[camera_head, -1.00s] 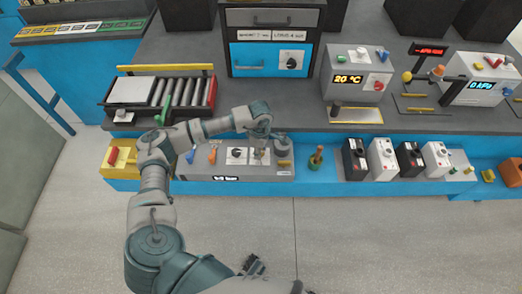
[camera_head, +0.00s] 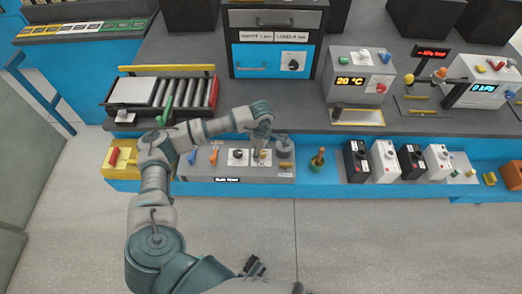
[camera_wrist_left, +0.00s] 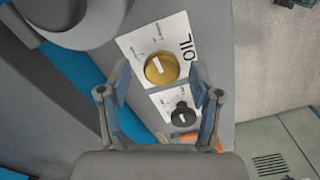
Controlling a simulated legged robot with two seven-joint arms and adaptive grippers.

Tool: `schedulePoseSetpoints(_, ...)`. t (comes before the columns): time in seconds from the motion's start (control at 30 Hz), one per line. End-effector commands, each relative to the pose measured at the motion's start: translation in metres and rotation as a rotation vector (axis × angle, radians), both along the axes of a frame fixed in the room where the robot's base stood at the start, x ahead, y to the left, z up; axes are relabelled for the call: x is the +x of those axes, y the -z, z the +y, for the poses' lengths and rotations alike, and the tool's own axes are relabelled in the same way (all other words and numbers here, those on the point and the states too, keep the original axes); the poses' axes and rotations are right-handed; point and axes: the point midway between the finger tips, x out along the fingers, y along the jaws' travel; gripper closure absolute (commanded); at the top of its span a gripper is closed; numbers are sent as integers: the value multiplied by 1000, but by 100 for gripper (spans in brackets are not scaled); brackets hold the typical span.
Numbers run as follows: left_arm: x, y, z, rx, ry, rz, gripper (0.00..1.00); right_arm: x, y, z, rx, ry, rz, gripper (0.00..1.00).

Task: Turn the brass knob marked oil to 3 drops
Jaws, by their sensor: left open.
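The brass knob (camera_wrist_left: 161,69) sits on a white plate printed OIL (camera_wrist_left: 187,49) in the left wrist view. It has a pale pointer bar on its face; the small marks around it are too small to read. My left gripper (camera_wrist_left: 160,82) is open, with one finger on each side of the knob in the picture and nothing held; contact with the knob cannot be made out. In the head view my left gripper (camera_head: 262,133) hangs over the right part of the grey control panel (camera_head: 215,173) and partly hides the knob. My right gripper is not in view.
A black knob (camera_wrist_left: 183,114) on its own plate sits beside the brass one. Blue (camera_head: 191,157) and orange (camera_head: 214,156) levers stand left on the panel. A grey round part (camera_head: 285,148) rises at its right end. A roller tray (camera_head: 182,94) lies behind my arm.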

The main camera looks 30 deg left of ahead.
Motion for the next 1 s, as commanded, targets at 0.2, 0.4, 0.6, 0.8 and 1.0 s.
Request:
schedulePoseSetpoints(0.2,2,-38,0,-1,0,-6,36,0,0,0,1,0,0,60)
schedulePoseSetpoints(0.4,2,-82,2,-1,-2,-6,36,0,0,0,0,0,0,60)
schedulePoseSetpoints(0.6,2,-110,3,-1,-2,-4,36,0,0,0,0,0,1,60)
schedulePoseSetpoints(0.8,1,-116,3,-2,-1,-1,36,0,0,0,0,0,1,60)
schedulePoseSetpoints(1.0,1,-116,3,-2,-1,-1,36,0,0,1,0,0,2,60)
